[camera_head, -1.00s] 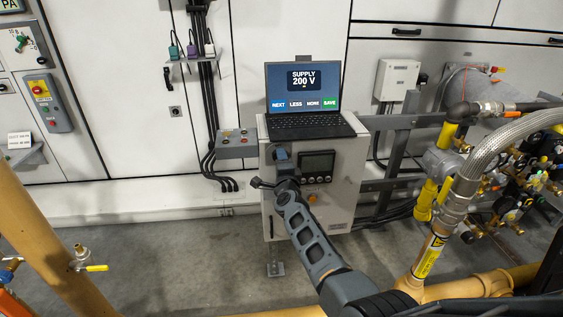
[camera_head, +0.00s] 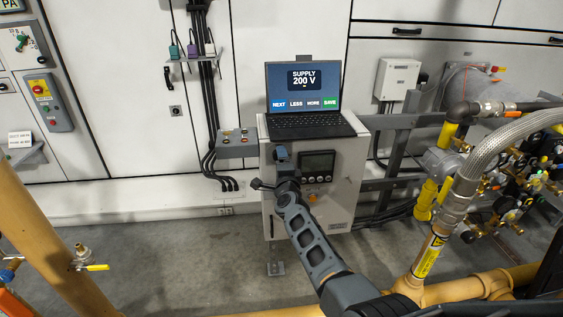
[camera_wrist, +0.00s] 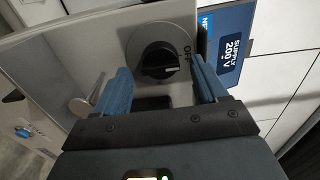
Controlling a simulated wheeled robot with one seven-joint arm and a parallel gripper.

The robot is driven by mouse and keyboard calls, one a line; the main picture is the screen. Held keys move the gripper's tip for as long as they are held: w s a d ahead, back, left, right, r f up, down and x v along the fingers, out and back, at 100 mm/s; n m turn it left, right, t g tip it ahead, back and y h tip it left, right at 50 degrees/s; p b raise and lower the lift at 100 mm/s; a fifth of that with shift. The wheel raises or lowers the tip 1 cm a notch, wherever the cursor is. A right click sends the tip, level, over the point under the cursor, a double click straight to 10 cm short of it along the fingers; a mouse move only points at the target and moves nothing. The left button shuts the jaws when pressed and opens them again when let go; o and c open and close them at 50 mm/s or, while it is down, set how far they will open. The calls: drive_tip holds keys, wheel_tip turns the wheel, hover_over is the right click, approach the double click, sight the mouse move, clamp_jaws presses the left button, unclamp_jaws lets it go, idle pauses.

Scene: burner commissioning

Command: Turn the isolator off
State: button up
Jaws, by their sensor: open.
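My gripper (camera_wrist: 160,72) is open, with one blue finger on each side of the knob. Gaps show between the fingers and the knob, and nothing is held. In the head view my gripper (camera_head: 282,154) is at the upper left of the grey control cabinet's front (camera_head: 345,185), where it hides the knob.
An open laptop (camera_head: 304,90) showing "SUPPLY 200 V" stands on top of the cabinet. A small display (camera_head: 318,164) is right of my gripper. Grey rails, yellow pipes (camera_head: 425,255) and a braided hose (camera_head: 490,150) stand at the right. Open floor (camera_head: 170,265) lies left.

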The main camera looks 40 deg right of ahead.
drive_tip(key=p+v, duration=0.3)
drive_tip(key=v, duration=0.4)
drive_tip(key=shift+s, duration=0.15)
idle(0.3)
drive_tip(key=s+a+n+t+y, duration=0.15)
drive_tip(key=s+a+n, duration=0.3)
drive_tip(key=s, duration=0.55)
drive_tip(key=s+a+f+n+y, duration=0.1)
drive_tip(key=s+a+n+y, duration=0.4)
drive_tip(key=s, duration=0.6)
drive_tip(key=s+a+n, duration=0.3)
drive_tip(key=s+n, duration=0.3)
drive_tip(key=s, duration=0.4)
drive_tip(key=s+a+r+n+g+y, duration=0.1)
drive_tip(key=s+a+r+n, duration=0.3)
drive_tip(key=s, duration=0.5)
drive_tip(key=s+a+r+n+y, duration=0.2)
drive_tip(key=s+a+r+n, duration=0.3)
drive_tip(key=s+a+r, duration=0.3)
wheel_tip(320, 180, up, 3)
drive_tip(key=s+p, duration=0.1)
drive_tip(key=s, duration=0.1)
drive_tip(key=shift+s+g, duration=0.35)
